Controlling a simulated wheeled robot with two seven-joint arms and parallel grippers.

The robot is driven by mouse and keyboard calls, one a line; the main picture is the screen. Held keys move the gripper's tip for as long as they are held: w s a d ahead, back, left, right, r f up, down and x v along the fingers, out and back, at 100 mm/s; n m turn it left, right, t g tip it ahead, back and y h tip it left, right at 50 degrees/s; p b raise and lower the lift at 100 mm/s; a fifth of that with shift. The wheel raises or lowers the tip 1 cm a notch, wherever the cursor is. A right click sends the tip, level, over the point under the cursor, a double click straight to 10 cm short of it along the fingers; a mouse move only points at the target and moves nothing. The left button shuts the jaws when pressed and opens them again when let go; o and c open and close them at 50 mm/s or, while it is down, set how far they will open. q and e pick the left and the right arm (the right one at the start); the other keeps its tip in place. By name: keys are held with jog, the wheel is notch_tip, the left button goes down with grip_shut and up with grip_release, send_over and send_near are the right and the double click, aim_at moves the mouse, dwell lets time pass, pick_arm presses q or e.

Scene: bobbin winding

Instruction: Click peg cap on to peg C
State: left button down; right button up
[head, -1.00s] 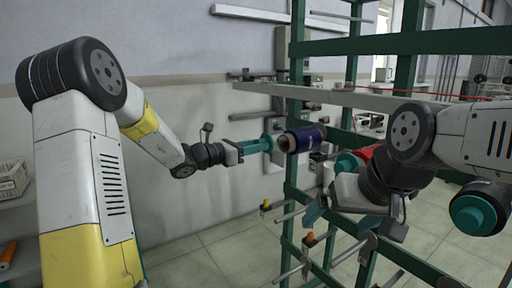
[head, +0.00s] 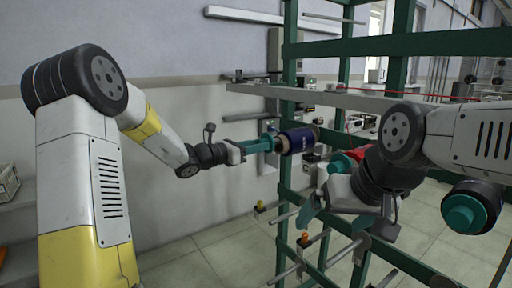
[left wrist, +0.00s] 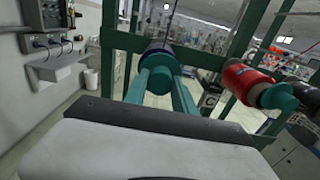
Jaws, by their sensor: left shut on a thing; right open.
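My left gripper (head: 262,143) is shut on the teal peg cap (head: 270,138). The cap is at the left end of a blue bobbin (head: 300,139) on the green rack. A little of the bobbin's tan core shows beside it; I cannot tell whether cap and peg touch. The left wrist view shows the cap (left wrist: 160,72) between the fingers, directly in front of the blue bobbin (left wrist: 157,46), which hides the peg. A "C" label (left wrist: 209,101) is on the rack below and right of the cap. My right gripper (head: 308,212) is open and empty, left of its arm.
A red bobbin with a teal cap (left wrist: 278,97) is to the right in the left wrist view. The green rack (head: 288,95) has bare metal pegs (head: 285,216) lower down. A grey rail (head: 340,98) crosses above the blue bobbin. Floor left of the rack is clear.

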pick_arm(q)
jog(key=shift+x, duration=0.95)
jog(key=shift+w+d, duration=0.2)
jog(key=shift+d, duration=0.15)
jog(key=c, duration=0.9)
grip_release()
jog(key=shift+c, duration=0.2)
jog(key=shift+a, duration=0.1)
jog(key=v, duration=0.7)
jog(key=shift+s+a, duration=0.25)
jog(key=shift+a, duration=0.05)
